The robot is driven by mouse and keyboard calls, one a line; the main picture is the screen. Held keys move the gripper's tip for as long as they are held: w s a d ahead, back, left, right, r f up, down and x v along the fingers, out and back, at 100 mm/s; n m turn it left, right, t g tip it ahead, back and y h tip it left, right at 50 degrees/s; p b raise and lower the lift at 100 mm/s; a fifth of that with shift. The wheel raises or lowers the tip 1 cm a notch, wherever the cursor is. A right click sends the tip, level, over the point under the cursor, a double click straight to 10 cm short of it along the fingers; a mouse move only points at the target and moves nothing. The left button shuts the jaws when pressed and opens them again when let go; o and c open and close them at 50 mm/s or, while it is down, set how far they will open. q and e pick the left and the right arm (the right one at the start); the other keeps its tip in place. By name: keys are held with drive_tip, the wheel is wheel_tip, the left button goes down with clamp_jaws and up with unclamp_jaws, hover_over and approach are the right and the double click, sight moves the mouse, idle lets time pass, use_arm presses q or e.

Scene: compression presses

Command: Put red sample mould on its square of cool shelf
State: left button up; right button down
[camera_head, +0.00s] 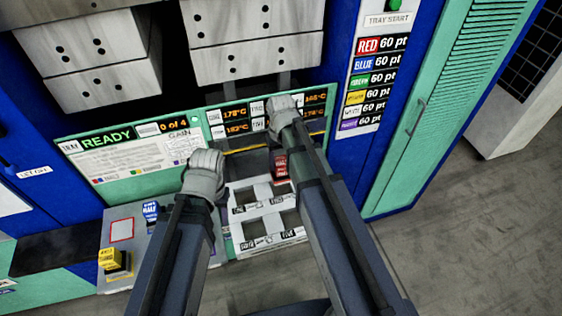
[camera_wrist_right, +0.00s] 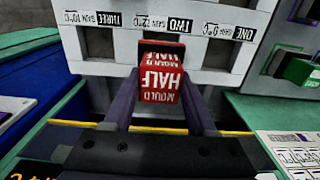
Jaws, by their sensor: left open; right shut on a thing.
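The red mould (camera_wrist_right: 161,82), with white lettering reading "HALF MOULD", is between the two fingers of my right gripper (camera_wrist_right: 160,100). In the head view the red mould (camera_head: 281,167) shows at the back of a white rack, near my right wrist. The grey shelf (camera_head: 135,269) at the lower left has an empty red-outlined square (camera_head: 122,230). My left gripper (camera_head: 204,176) is right of this shelf, above and apart from the red square; its fingers are hidden behind the wrist.
A blue mould (camera_head: 151,211) and a yellow mould (camera_head: 112,258) stand on the grey shelf. A green mould (camera_wrist_right: 302,71) shows in the wrist view. The white rack (camera_head: 263,221) has several square openings. Press blocks (camera_head: 255,50) hang above. Open floor lies at right.

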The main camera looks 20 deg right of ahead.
wheel_tip(320, 180, up, 2)
drive_tip(key=shift+r+p, duration=0.1)
drive_tip(key=shift+p, duration=0.55)
wheel_tip(320, 180, down, 2)
drive_tip(key=shift+f+b, duration=0.1)
drive_tip(key=shift+b, duration=1)
use_arm(q)
drive_tip(key=shift+r, duration=0.2)
drive_tip(key=shift+r, duration=0.1)
use_arm(e)
drive_tip(key=shift+r, duration=0.25)
